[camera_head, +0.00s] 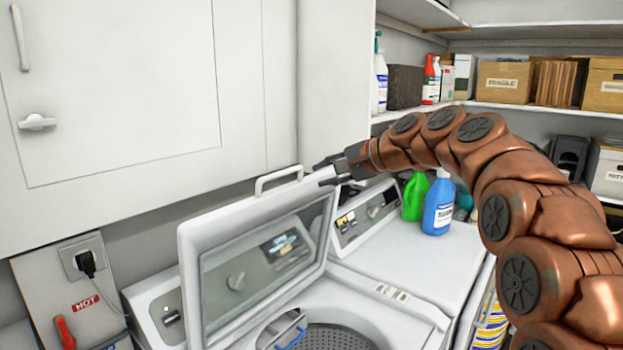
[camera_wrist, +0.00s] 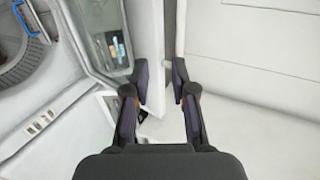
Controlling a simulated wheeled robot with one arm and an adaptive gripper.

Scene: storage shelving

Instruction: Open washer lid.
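The washer lid (camera_head: 190,255), white with a dark glass window, stands raised and tilted back over the washer (camera_head: 385,320). Its white handle (camera_head: 279,180) is on the top edge. The opening below shows the perforated drum. My gripper (camera_head: 322,174) is at the lid's upper right corner, right of the handle. In the wrist view my gripper (camera_wrist: 159,75) has its two fingers apart, with nothing held between them.
A second white machine (camera_head: 420,260) stands to the right, with a green bottle (camera_head: 415,197) and a blue bottle (camera_head: 438,205) on top. White cabinets (camera_head: 130,90) hang above the lid. Shelves with boxes (camera_head: 503,82) are at the back right. A plug (camera_head: 86,262) is at lower left.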

